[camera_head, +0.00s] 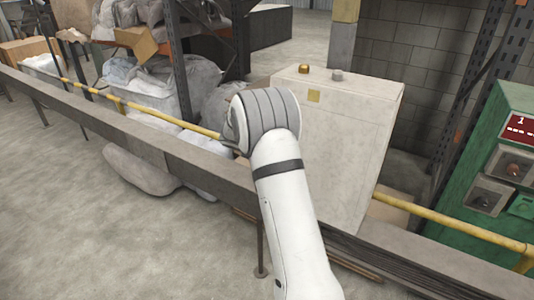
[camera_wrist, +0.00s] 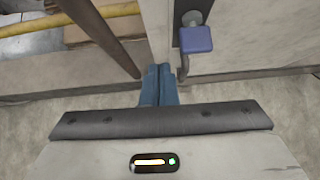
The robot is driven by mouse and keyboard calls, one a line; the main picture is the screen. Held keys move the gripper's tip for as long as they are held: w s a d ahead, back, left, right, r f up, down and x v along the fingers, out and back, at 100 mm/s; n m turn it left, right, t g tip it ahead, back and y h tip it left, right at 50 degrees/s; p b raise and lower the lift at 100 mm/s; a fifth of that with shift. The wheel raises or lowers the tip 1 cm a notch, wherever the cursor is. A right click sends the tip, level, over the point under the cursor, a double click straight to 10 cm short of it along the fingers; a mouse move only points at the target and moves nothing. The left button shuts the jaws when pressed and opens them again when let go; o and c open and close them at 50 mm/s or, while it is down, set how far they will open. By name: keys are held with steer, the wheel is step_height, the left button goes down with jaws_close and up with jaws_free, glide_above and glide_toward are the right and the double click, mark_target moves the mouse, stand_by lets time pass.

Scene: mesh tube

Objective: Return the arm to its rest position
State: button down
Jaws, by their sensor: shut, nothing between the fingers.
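My arm, white with a grey ribbed joint, reaches up through the middle of the head view, in front of a pale cabinet (camera_head: 345,125). My gripper is hidden behind the arm there. In the wrist view my gripper (camera_wrist: 159,70) shows as two blue fingers lying together, shut and empty. Just beyond them to the upper right is a blue-purple block on a grey fitting (camera_wrist: 196,40), mounted by a pale panel. The fingers look apart from it, though the exact gap cannot be told.
A green control box (camera_head: 490,170) stands at right. Shelving with sacks (camera_head: 140,85) is at the back left. The concrete floor (camera_head: 70,215) at front left is clear.

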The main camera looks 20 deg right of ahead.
steer(key=b+v, duration=0.1)
steer(key=v, duration=0.8)
steer(key=s+a+r+n+t+y, duration=0.2)
steer(key=a+r+n+t+y, duration=0.15)
steer(key=r+n, duration=0.5)
steer(key=s+a+r+n+t+y, duration=0.2)
steer(key=a+r+n+t, duration=0.3)
steer(key=n, duration=0.6)
steer(key=s+a+n+g+y, duration=0.3)
steer(key=s+a+n+y, duration=0.3)
steer(key=s+n, duration=0.65)
steer(key=s+d+f+n+g+h, duration=0.1)
steer(key=s+f+n+g+h, duration=0.1)
steer(key=s+n, duration=0.5)
steer(key=s+d+f+n+g+h, duration=0.2)
steer(key=s+f+n+g, duration=0.3)
steer(key=s, duration=1.1)
steer(key=f+n, duration=0.2)
steer(key=n, duration=0.1)
steer(key=shift+d, duration=0.25)
